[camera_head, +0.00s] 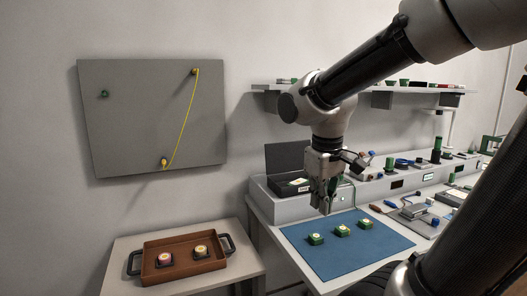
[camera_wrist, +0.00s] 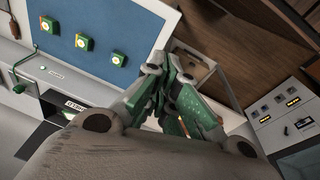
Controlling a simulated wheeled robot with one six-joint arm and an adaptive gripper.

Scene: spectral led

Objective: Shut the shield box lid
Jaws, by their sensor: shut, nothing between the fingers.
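The shield box (camera_head: 262,194) is a grey case at the left end of the bench, with a dark opening in its top. Its dark grey lid (camera_head: 283,157) stands upright at the back, open. My gripper (camera_head: 325,210) is shut and empty, pointing down in front of the box's right part, and it hides some of the box. In the wrist view the closed fingertips (camera_wrist: 173,60) point toward the mat's edge. A dark opening with a white label (camera_wrist: 73,105) shows at lower left there, partly hidden by my gripper.
A blue mat (camera_head: 332,262) with three green modules (camera_head: 342,230) lies in front of the box. A brown tray (camera_head: 186,276) with two devices stands on a side table at left. A shelf (camera_head: 263,88) hangs above. Tools and instruments crowd the bench's right.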

